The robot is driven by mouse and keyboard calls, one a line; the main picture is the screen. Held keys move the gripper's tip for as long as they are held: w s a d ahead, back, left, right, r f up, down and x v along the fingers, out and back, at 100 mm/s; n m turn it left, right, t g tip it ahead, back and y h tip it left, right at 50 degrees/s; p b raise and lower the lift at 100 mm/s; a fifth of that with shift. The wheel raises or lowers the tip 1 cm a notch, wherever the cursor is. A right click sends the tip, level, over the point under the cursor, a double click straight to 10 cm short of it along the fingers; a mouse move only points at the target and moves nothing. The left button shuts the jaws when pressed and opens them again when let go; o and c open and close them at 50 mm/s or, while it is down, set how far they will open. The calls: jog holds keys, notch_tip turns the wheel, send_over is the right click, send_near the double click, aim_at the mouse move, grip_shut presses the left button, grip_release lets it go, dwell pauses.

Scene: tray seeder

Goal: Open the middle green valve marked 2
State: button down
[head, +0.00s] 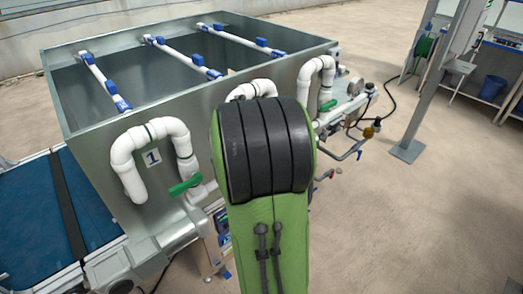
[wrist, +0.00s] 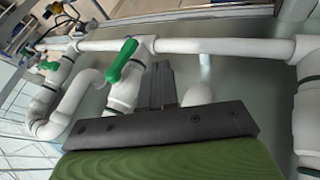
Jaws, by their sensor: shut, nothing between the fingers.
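In the wrist view, a green valve handle (wrist: 122,60) sits on a white pipe junction just left of my gripper (wrist: 162,72). It is probably the middle valve, but no number 2 shows. My gripper's dark fingers are together and empty, to the right of the handle; whether they touch it I cannot tell. The handle lies slanted across the pipe. In the head view, my green and black arm hides the gripper and the middle valve; only the top of the middle white pipe (head: 250,90) shows.
The left pipe's green handle (head: 185,185) stands near a label 1 (head: 152,157). The right green handle (head: 327,105) is by the right pipe. A farther green handle (wrist: 48,66) shows in the wrist view. A grey tank (head: 88,135) stands behind, and a post (head: 430,85) stands at right.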

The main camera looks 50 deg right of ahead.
jog(key=d+f, duration=0.6)
jog(key=d, duration=0.1)
jog(key=shift+w+d+f+b, duration=0.25)
jog(key=shift+w+d+b, duration=0.05)
jog(key=shift+w+d, duration=0.15)
jog(key=b, duration=0.1)
jog(key=d+h+b, duration=0.1)
jog(key=shift+s+f+b, duration=0.2)
jog(key=shift+s+b, duration=0.05)
jog(key=shift+b, duration=0.05)
jog(key=shift+r, duration=0.1)
